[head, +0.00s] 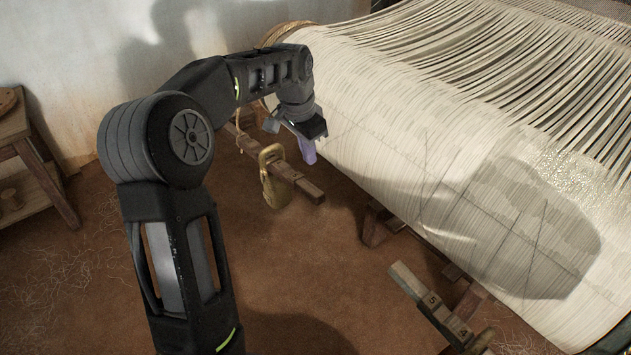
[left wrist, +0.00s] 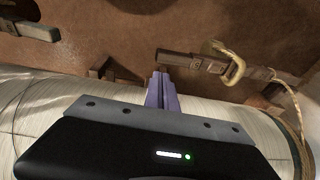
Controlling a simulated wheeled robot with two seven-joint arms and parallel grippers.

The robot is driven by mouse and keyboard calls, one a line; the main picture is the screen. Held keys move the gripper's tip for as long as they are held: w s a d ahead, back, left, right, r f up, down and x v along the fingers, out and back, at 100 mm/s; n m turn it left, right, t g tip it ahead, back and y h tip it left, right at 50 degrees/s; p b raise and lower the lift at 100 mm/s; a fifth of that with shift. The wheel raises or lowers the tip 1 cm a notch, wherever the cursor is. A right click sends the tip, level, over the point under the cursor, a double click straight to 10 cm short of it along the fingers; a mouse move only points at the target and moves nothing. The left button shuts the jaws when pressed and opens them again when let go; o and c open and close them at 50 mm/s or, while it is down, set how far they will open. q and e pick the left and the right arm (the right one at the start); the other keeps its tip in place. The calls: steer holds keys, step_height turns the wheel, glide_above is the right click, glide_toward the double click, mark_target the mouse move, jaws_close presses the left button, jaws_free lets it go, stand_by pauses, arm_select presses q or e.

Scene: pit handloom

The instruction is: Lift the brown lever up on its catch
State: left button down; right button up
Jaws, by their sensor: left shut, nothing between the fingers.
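The brown lever (head: 296,180) is a wooden bar that sticks out from beside the cloth roll, with a brass weight (head: 274,176) hanging on it. In the left wrist view the lever (left wrist: 178,60) runs across the upper middle, and the weight's hook (left wrist: 232,66) is to the right. My left gripper (head: 308,152) has purple fingers, shut and empty, close to the lever's free end. In the left wrist view the fingertips (left wrist: 160,76) appear just below that end; I cannot tell whether they touch. The catch cannot be made out. My right gripper is out of view.
The loom's wide cloth roll and pale warp (head: 450,150) fill the right side, close beside my left gripper. Wooden bars with numbered blocks (head: 440,312) stand at the lower right. A wooden stool (head: 22,140) is at the far left. The brown floor (head: 300,265) between is open.

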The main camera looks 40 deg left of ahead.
mark_target(317, 195)
arm_select(q)
steer(key=shift+f, duration=0.15)
steer(key=x, duration=1.3)
steer(key=shift+f, duration=0.35)
